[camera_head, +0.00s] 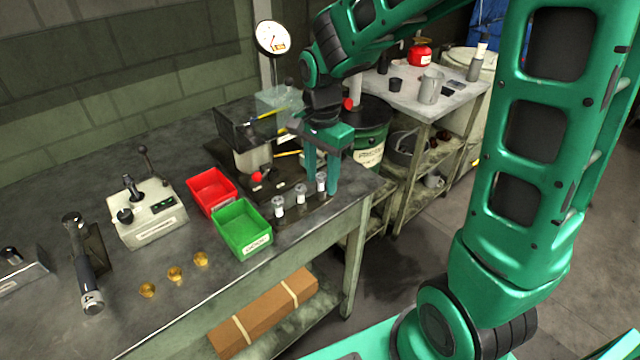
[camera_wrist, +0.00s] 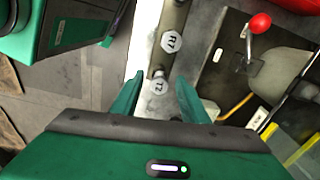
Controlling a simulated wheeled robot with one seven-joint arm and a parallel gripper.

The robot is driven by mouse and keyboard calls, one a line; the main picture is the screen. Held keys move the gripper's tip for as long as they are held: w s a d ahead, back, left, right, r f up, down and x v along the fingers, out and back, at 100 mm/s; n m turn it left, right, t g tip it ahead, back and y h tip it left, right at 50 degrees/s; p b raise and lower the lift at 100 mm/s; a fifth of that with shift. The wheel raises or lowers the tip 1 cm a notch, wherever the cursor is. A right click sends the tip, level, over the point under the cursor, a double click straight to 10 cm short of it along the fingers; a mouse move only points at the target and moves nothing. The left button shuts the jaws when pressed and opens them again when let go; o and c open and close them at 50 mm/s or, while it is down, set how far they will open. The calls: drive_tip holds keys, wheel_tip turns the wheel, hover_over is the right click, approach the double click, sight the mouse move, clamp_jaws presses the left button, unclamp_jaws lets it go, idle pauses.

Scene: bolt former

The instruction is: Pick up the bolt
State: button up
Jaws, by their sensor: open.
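Three silver bolts stand upright in a row at the front of the bench: a left bolt (camera_head: 278,207), a middle bolt (camera_head: 300,195) and a right bolt (camera_head: 321,182). My gripper (camera_head: 321,188) points down at the right bolt, with one finger on each side of it. In the wrist view, a bolt head marked like "T2" (camera_wrist: 158,87) lies between the open fingers of my gripper (camera_wrist: 160,92), with gaps on both sides. A bolt head marked like "R7" (camera_wrist: 172,42) lies beyond. Whether the fingers touch the bolt cannot be told.
A green bin (camera_head: 241,228) and a red bin (camera_head: 211,191) sit left of the bolts. A machine with a red knob (camera_head: 257,177) stands behind; its red ball lever (camera_wrist: 260,22) shows at the wrist view's right. The bench edge is close in front.

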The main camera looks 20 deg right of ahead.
sight(322, 175)
drive_tip(key=shift+c, duration=0.6)
clamp_jaws()
wheel_tip(322, 175, up, 9)
drive_tip(key=shift+r, duration=0.55)
